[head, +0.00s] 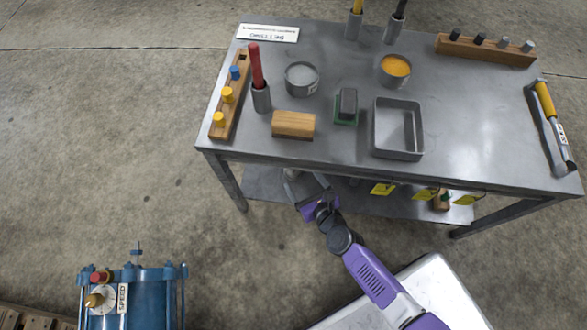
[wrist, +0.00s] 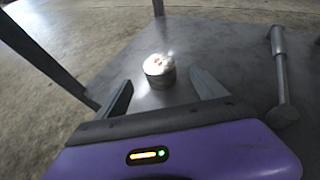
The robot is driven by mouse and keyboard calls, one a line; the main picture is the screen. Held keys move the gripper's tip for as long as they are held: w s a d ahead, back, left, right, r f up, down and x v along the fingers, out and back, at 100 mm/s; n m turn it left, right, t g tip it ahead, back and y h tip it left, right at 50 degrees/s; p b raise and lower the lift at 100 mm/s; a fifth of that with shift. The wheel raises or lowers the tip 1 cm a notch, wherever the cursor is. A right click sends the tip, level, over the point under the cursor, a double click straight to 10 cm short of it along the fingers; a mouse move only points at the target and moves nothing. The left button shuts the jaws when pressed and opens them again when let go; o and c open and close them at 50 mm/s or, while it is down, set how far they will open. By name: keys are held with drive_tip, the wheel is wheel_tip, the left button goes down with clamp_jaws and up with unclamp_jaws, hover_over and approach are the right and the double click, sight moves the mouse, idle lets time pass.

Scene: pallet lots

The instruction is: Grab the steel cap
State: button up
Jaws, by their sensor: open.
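In the wrist view, a short round metal piece, which looks like the steel cap (wrist: 158,71), stands on a grey metal surface. Its top is bright with glare. My gripper (wrist: 162,82) is open, with one finger on each side of the line to the cap. The cap sits just ahead of the fingertips, about centred between them, and the fingers look apart from it. In the head view my gripper (head: 306,185) is low at the table's front edge, by the lower shelf (head: 270,188). I cannot make out the cap there; the tabletop hides much of the shelf.
In the wrist view, a grey long-handled tool (wrist: 281,80) lies right of the cap, and table legs (wrist: 45,50) rise at left. Above, the tabletop (head: 350,165) carries a metal tray (head: 376,145), wooden blocks, tins and tools. Yellow tags (head: 383,188) hang by the front edge.

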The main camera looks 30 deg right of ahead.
sight(298, 176)
drive_tip(key=shift+w+f+m+b, duration=0.15)
drive_tip(key=shift+w+f+b, duration=0.15)
drive_tip(key=shift+w, duration=0.3)
drive_tip(key=shift+w+f+m+b, duration=0.15)
drive_tip(key=shift+w+f, duration=0.2)
drive_tip(key=shift+w, duration=0.25)
drive_tip(key=b+x, duration=0.1)
drive_tip(key=x, duration=0.1)
drive_tip(key=b+x, duration=0.1)
drive_tip(key=x, duration=0.2)
drive_tip(key=shift+s+d+f, duration=0.1)
drive_tip(key=shift+s+f, duration=0.05)
drive_tip(key=shift+f, duration=0.1)
drive_tip(key=shift+w+f, duration=0.1)
drive_tip(key=shift+w, duration=0.3)
drive_tip(key=c, duration=1.8)
